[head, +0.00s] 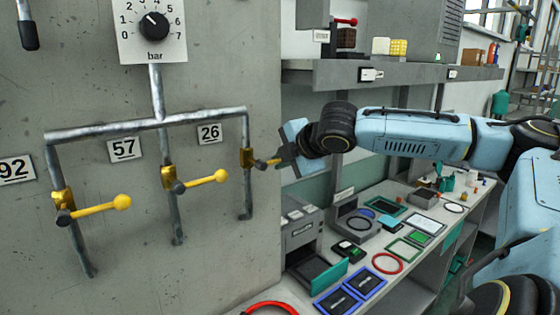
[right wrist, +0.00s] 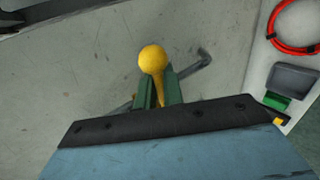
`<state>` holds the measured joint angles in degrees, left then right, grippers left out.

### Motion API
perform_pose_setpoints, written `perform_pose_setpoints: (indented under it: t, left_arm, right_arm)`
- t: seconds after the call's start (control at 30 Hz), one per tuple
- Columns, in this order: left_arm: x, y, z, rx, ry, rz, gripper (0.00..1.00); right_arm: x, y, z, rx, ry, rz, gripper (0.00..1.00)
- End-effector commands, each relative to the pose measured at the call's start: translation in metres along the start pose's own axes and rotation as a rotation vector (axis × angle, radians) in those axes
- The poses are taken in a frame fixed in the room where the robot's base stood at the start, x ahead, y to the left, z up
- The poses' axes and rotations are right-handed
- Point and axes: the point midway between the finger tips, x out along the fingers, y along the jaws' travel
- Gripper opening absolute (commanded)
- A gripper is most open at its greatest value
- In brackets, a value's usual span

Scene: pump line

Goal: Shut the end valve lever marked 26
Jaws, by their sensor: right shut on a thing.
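The end valve (head: 247,158) below the plate marked 26 (head: 209,134) is a brass body on the right-hand vertical pipe. Its yellow lever (head: 262,164) sticks out to the right, across the pipe. My right gripper (head: 277,161) is at the lever's outer end and shut on it. In the right wrist view the lever's yellow ball (right wrist: 152,60) shows past the green fingers (right wrist: 157,92), with the yellow shaft between them. The gripper hides the lever's tip in the head view. My left gripper is not in view.
Valves with yellow levers stand under plates 57 (head: 123,149) and 92 (head: 15,169), both levers pointing right. A gauge dial (head: 153,26) is above. A bench (head: 420,262) with trays and rings lies below my right arm. A shelf (head: 400,72) is behind it.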

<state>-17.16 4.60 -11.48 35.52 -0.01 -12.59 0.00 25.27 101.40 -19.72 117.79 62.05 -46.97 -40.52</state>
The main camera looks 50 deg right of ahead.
Motion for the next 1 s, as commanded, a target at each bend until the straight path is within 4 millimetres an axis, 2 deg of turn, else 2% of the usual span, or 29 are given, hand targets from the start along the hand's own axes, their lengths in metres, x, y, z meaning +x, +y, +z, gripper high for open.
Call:
perform_pose_setpoints:
  t: [0.17,0.2,0.3,0.67,0.87,1.0]
  left_arm:
    - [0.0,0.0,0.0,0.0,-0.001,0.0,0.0]
    - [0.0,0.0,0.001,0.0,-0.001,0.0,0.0]
    - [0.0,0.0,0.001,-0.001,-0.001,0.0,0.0]
    - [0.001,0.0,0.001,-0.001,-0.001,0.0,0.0]
    - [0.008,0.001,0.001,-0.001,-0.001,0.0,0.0]
    - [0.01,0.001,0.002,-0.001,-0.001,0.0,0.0]
  right_arm:
    - [-0.001,0.003,0.001,-0.003,-0.004,0.006,0.0]
    - [-0.001,0.003,0.001,-0.003,-0.004,0.006,0.14]
    - [-0.001,0.002,0.001,-0.002,-0.004,0.005,0.25]
    - [-0.004,0.001,0.001,-0.004,-0.003,0.003,0.25]
    - [-0.024,0.001,0.001,-0.005,-0.006,0.004,0.25]
    - [-0.05,0.002,0.002,-0.005,-0.007,0.006,0.25]
